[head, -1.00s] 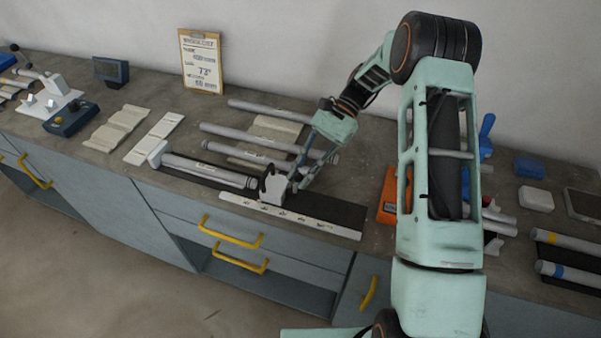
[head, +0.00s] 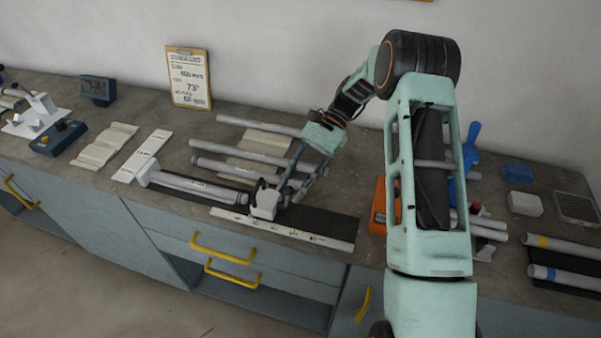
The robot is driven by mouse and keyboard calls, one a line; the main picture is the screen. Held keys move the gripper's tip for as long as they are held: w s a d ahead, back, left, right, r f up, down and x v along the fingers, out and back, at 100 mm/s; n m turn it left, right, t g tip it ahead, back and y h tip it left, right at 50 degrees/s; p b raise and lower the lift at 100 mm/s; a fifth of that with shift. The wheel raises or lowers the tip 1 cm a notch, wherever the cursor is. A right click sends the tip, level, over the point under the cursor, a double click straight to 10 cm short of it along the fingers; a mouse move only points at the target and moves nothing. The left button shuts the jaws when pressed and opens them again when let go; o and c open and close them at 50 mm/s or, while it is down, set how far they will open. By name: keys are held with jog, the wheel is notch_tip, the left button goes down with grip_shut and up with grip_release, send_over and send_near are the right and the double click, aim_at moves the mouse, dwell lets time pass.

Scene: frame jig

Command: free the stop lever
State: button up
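A white stop block (head: 264,204) stands at the right end of a grey tube (head: 200,188) on the bench, behind a white scale strip (head: 285,229). A small dark part that looks like the stop lever (head: 259,187) rises at the block's upper left. My gripper (head: 290,196) points down just right of the block, with its fingertips close to it. I cannot tell whether they touch it. The fingertips are small and dark, so their opening is unclear. No held object shows.
Several grey tubes (head: 240,165) lie behind the jig. A dark mat (head: 325,223) lies bare to the right. An orange device (head: 379,207) and a blue-handled tool (head: 471,150) are further right, partly behind my arm. A clipboard (head: 188,78) leans on the wall.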

jog(key=v, duration=1.1)
jog(key=shift+w+d, duration=0.2)
jog(key=shift+r, duration=0.1)
